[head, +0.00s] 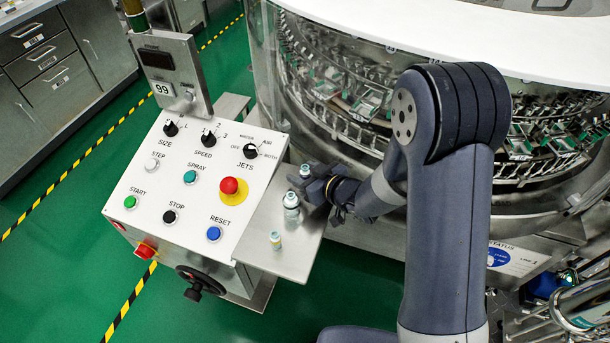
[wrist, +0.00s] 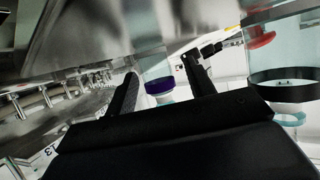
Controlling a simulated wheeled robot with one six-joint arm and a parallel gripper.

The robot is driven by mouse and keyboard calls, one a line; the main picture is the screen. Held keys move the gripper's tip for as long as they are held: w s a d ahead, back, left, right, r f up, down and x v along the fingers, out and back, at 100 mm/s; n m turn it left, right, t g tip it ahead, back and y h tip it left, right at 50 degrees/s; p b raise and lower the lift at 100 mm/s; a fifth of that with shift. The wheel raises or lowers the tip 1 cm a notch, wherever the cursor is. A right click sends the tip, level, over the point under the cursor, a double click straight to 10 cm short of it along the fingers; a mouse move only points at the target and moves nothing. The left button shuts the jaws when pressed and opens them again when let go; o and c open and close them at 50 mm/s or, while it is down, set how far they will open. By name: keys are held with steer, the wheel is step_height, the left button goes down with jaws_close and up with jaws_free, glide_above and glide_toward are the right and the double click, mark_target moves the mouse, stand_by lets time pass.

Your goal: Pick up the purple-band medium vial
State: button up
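The purple-band vial (wrist: 160,85) shows in the wrist view between my gripper's two fingers (wrist: 161,66), with clear glass above the band and a pale teal end below it. Gaps show on both sides, so the fingers look open around or just short of it; I cannot tell which. In the head view my gripper (head: 314,184) is low over the small steel shelf, beside a vial top (head: 305,171) at the back. The gripper hides most of that vial, and no purple shows there.
A larger clear vial (head: 291,207) stands in front of my gripper on the steel shelf (head: 290,258). A small yellow-banded vial (head: 275,240) stands nearer. In the wrist view a black-banded vessel (wrist: 284,88) is close at right. The control panel (head: 185,190) borders the shelf at left.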

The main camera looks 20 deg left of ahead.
steer(key=c, duration=1)
